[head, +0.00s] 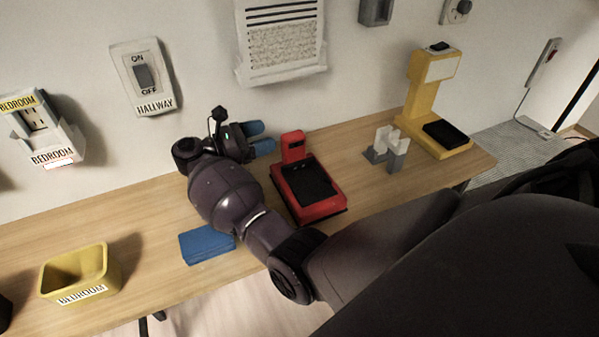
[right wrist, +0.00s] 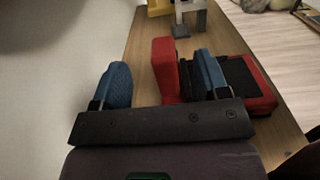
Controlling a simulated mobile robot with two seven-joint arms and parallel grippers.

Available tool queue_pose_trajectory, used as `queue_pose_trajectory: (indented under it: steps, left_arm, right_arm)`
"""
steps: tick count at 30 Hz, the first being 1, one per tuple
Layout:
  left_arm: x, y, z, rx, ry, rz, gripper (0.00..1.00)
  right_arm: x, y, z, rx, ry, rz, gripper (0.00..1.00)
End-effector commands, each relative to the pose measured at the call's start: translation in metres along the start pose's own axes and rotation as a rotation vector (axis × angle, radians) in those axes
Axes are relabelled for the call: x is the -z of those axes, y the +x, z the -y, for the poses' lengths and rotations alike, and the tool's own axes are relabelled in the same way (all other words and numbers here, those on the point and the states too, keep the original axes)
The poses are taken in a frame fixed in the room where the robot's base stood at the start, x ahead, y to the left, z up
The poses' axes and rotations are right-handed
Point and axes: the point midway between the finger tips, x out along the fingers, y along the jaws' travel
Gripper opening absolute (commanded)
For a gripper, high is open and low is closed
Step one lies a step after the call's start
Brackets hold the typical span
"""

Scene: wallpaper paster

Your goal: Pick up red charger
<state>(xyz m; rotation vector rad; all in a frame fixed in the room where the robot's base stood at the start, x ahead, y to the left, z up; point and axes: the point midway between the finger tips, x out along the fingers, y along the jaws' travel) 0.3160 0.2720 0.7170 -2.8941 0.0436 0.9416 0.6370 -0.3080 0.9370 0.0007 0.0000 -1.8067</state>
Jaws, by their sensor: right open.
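The red charger (head: 329,208) stands on the wooden table right of my right gripper in the head view. It has a flat base with a black pad and a red upright block (head: 293,147) at its back. My right gripper (head: 264,137) is open and empty, its blue fingertips pointing at the upright block and just short of it in the head view. In the right wrist view, the red upright (right wrist: 167,68) shows between the two blue fingers (right wrist: 163,80), with the black pad behind the right finger. I see no contact. My left gripper is not in view.
Grey-white blocks (head: 397,155) and a yellow stand (head: 424,95) with a black pad are farther right on the table (head: 150,220). A blue block (head: 207,246) and a yellow bin (head: 104,262) labelled BEDROOM are at left. The wall with switches (head: 143,76) runs close behind the gripper.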

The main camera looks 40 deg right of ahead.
Motion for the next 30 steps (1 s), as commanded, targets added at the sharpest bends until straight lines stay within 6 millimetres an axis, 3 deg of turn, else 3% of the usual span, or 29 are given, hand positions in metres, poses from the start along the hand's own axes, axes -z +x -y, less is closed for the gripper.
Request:
queue_pose_trajectory:
  steps: [3, 7, 16, 21, 30]
  left_arm:
    - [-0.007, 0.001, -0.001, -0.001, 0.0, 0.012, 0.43]
    - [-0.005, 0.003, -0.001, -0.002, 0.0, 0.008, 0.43]
    - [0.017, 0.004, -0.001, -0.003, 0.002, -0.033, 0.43]
    - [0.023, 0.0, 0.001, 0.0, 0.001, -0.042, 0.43]
    - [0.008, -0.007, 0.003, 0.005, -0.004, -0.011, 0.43]
  right_arm:
    - [0.024, 0.0, 0.0, 0.0, -0.005, 0.002, 0.68]
    - [0.041, 0.0, 0.0, 0.0, -0.004, 0.002, 0.68]
    - [0.035, 0.021, 0.0, 0.002, 0.002, 0.001, 0.68]
    - [0.033, 0.046, 0.0, 0.002, 0.005, 0.004, 0.68]
    - [0.036, 0.074, 0.0, 0.0, 0.001, 0.001, 0.68]
